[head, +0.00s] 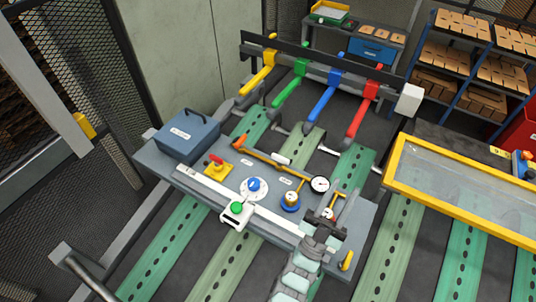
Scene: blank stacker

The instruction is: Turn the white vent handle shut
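My gripper (332,208) is over the right end of the grey bench (222,201). Its two fingers appear apart. A small white and red fitting (328,214) shows beside and partly behind the fingers; I cannot tell whether they touch it. An orange pipe (262,157) runs along the bench's back to a round white gauge (320,184). A small white piece (283,159) lies by the pipe. I cannot tell for certain which white part is the vent handle, or how it is turned.
The bench also carries a blue-grey box (186,135), a red-handled yellow block (215,164), a blue-knobbed white dial (254,187), a green button box (236,212) and a blue-based gauge (290,201). A yellow-framed glass panel (465,190) stands at right.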

